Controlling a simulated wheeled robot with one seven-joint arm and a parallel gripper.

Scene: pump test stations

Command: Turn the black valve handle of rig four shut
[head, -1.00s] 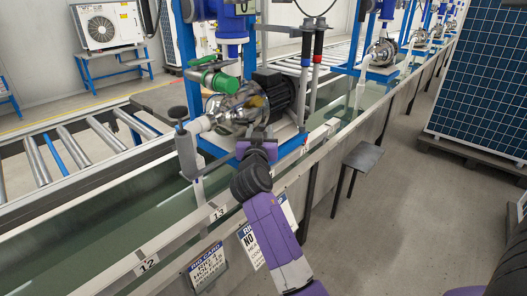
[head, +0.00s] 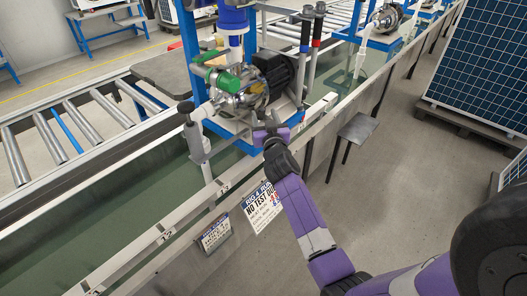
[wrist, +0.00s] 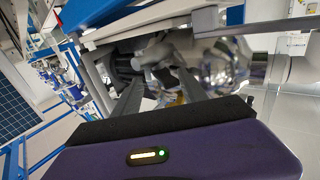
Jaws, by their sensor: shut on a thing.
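Rig four's pump has a shiny metal casing (head: 250,99), a black motor (head: 274,70) and a green valve body (head: 222,82); it stands on a blue frame over the water trough. My purple gripper (head: 268,131) is in front of the pump, at the trough's near side.
A white standpipe with a black knob (head: 185,107) rises left of the pump. Two hoses (head: 306,50) stand at right. A rig sign (head: 262,208) and rig card (head: 215,233) hang on the trough's near wall.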

